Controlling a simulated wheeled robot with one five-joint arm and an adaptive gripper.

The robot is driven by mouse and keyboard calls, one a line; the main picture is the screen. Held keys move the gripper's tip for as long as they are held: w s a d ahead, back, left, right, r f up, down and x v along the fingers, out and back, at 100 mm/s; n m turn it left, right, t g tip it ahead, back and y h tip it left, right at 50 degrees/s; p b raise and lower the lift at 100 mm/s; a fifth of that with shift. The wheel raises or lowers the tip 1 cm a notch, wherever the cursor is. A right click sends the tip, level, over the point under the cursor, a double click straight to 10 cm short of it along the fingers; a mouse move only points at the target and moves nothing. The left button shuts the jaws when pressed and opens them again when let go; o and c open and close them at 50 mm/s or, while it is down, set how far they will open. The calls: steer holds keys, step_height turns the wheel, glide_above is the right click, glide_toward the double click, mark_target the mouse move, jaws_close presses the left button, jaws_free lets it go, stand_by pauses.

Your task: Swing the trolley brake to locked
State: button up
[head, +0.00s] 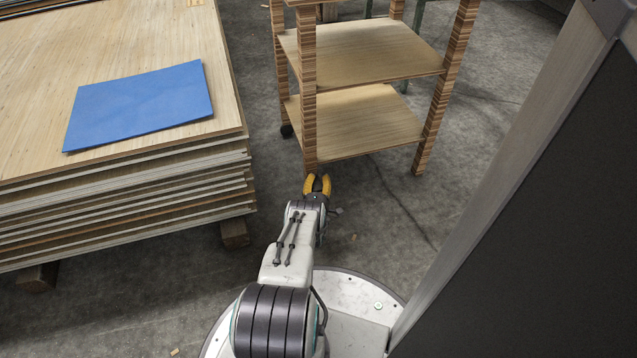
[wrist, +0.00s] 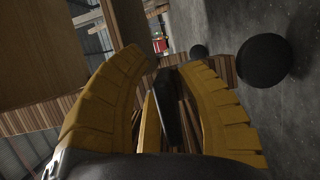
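The wooden trolley (head: 365,120) stands at top centre in the head view, with striped laminated legs. My yellow gripper (head: 317,183) is low, at the foot of its near left leg. In the wrist view my gripper (wrist: 172,68) has its two curved fingers apart. A dark bar (wrist: 168,105), which looks like the brake lever, shows between them, with a visible gap on its left side. I cannot tell whether it touches the right finger. The brake is hidden behind my gripper in the head view, and its setting cannot be told.
Black wheels (wrist: 264,61) show beside my gripper. A tall stack of veneer sheets (head: 120,195) with a blue sheet (head: 140,105) on top stands to the left. A large dark panel (head: 540,220) blocks the right. Concrete floor (head: 390,215) is open between.

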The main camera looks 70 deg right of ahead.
steer(key=shift+a, duration=0.1)
steer(key=v, duration=0.7)
steer(key=shift+a, duration=0.15)
stand_by(0.4)
